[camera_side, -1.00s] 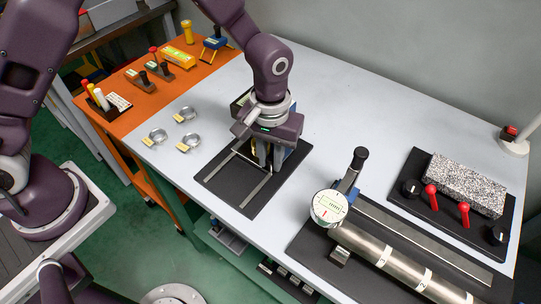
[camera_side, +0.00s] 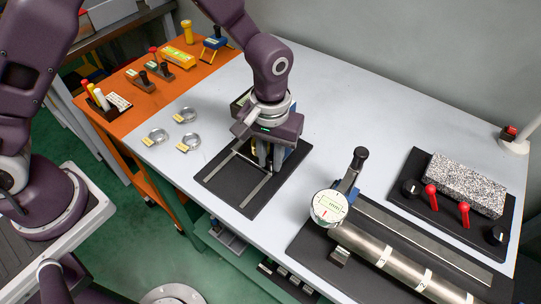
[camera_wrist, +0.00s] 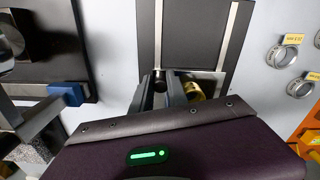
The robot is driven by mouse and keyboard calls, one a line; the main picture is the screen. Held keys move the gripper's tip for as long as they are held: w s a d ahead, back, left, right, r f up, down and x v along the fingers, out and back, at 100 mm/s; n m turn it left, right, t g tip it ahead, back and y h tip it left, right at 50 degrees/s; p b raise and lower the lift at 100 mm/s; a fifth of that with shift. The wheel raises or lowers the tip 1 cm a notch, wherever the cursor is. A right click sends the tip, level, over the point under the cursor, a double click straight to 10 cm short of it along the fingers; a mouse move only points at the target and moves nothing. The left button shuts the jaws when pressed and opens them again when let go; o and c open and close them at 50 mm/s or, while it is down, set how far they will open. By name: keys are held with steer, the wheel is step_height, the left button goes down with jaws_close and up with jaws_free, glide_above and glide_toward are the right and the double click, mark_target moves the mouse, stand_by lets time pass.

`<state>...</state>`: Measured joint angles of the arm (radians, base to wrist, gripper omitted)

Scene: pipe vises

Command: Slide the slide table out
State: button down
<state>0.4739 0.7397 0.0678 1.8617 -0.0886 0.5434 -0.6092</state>
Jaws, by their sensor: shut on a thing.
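The black base of the slide table (camera_side: 232,188), with two pale parallel rails, lies on the grey bench in the side view. Its front part is bare. The moving part sits at the back end, mostly hidden under my gripper (camera_side: 272,160). In the wrist view the base and rails (camera_wrist: 195,40) run away from my gripper (camera_wrist: 168,88). The fingers are shut on a small dark piece, which seems to be the slide table's handle; the contact is largely hidden. A brass round part (camera_wrist: 194,90) shows just right of the fingers.
Several metal rings (camera_side: 187,141) with yellow tags lie left of the base. A dial gauge (camera_side: 327,207) and a steel pipe (camera_side: 385,258) on a black plate stand to the right. A granite block (camera_side: 466,184) with red levers is further right.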

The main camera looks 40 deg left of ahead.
steer(key=s, duration=1)
steer(key=shift+s, duration=0.1)
steer(key=c, duration=1.4)
jaws_free()
steer(key=shift+o, duration=0.5)
step_height(320, 180, up, 7)
